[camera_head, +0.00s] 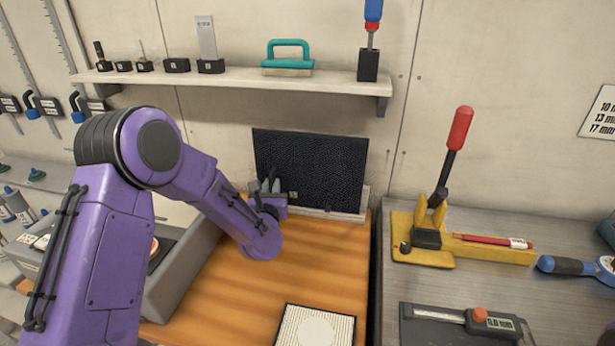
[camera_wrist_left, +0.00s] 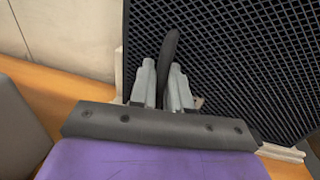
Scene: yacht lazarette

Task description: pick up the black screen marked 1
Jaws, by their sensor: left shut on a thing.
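The black screen (camera_head: 325,165) is a dark mesh panel standing upright at the back of the wooden worktop, against the wall. A small light label shows low on its face, but its number is too small to read. The screen's mesh also fills the right of the left wrist view (camera_wrist_left: 240,60). My left gripper (camera_head: 268,186) is at the screen's lower left. In the left wrist view its two grey fingers (camera_wrist_left: 168,72) are shut on a dark curved tab in front of the mesh. The screen's lower edge is in a pale rack. My right gripper is not in view.
A white ribbed pad (camera_head: 315,328) with a round centre lies on the wooden worktop (camera_head: 310,262). A grey bin (camera_head: 185,272) stands left, below my arm. A yellow fixture with a red-handled lever (camera_head: 432,205) is on the right bench. A tool shelf (camera_head: 235,78) hangs above the screen.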

